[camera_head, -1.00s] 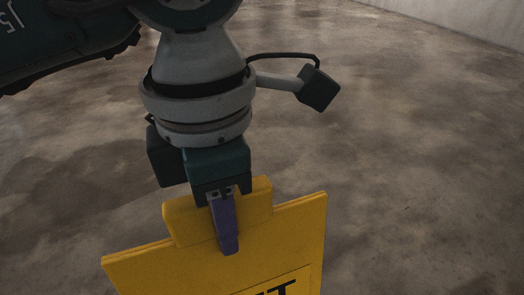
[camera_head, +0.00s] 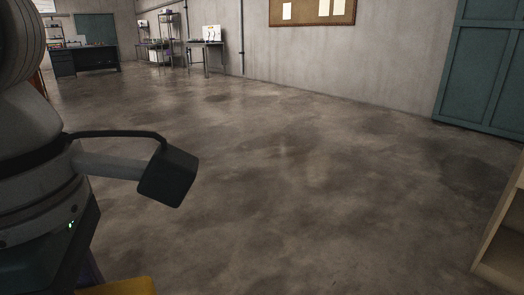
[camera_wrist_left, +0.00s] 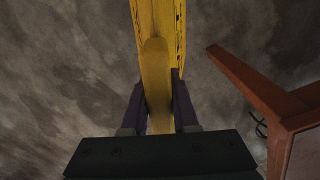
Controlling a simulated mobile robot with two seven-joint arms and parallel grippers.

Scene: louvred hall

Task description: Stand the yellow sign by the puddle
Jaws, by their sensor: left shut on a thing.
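The yellow sign (camera_wrist_left: 158,60) is between the two dark fingers of my left gripper (camera_wrist_left: 159,103) in the left wrist view. The gripper is shut on its top edge, and the sign hangs over the floor. In the head view only a small yellow piece of the sign (camera_head: 122,287) shows at the bottom left, beside my left arm. The fingers are mostly out of that view. I cannot make out a puddle for certain; the floor has dark, glossy patches. My right gripper is not in view.
An orange-brown frame (camera_wrist_left: 260,90) is close to the sign in the left wrist view. A wooden shelf unit (camera_head: 503,235) stands at the right edge. A teal door (camera_head: 485,70), desk (camera_head: 85,60) and table (camera_head: 205,48) are far off. The mid floor (camera_head: 300,180) is clear.

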